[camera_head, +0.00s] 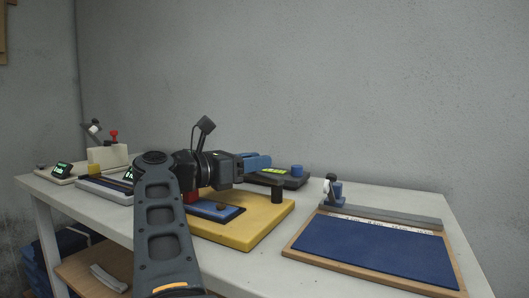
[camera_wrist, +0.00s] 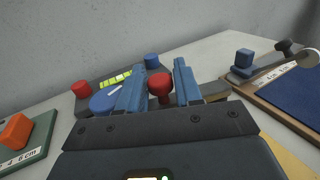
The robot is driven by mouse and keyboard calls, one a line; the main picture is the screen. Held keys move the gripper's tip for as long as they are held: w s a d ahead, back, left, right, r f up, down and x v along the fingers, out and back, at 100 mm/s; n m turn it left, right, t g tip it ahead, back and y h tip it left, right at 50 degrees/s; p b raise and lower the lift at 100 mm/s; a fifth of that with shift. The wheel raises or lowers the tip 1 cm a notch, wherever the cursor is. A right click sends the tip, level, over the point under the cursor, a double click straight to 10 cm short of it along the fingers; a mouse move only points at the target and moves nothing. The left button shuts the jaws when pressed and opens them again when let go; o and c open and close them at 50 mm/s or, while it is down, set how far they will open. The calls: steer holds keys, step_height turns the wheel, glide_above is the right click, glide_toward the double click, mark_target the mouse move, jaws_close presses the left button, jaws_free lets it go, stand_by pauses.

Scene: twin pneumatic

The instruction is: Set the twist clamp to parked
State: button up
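No part is labelled as the twist clamp, so I cannot tell which one it is. My gripper (camera_wrist: 160,80) has its two blue fingers apart, with a red ball knob (camera_wrist: 158,85) on a short stem showing between them. I cannot tell whether either finger touches the knob. In the head view my gripper (camera_head: 257,162) reaches out level above the far side of a yellow base (camera_head: 262,222), and the red ball knob is hidden there. A dark unit (camera_wrist: 98,84) lies beyond the fingers, with a red cylinder (camera_wrist: 80,88), a blue cylinder (camera_wrist: 152,60) and a blue disc (camera_wrist: 103,102).
The yellow base carries a blue plate (camera_head: 214,212) and a black cylinder (camera_head: 277,194). A wood-edged blue board (camera_head: 365,247) with a small fixture (camera_head: 333,190) stands right. A pale block (camera_head: 107,156) and small displays stand left. White table shows between base and board.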

steer(key=shift+r, duration=0.5)
step_height(320, 180, up, 3)
steer(key=shift+r+p, duration=0.1)
steer(key=shift+p, duration=0.35)
steer(key=s+d+r+p, duration=0.1)
steer(key=s+d+r, duration=0.1)
steer(key=d, duration=0.3)
steer(key=s+d+r, duration=0.1)
steer(key=d+r, duration=0.3)
steer(key=d, duration=0.2)
steer(key=shift+s+r+p, duration=0.3)
steer(key=shift+s+p, duration=0.05)
steer(key=shift+s, duration=0.05)
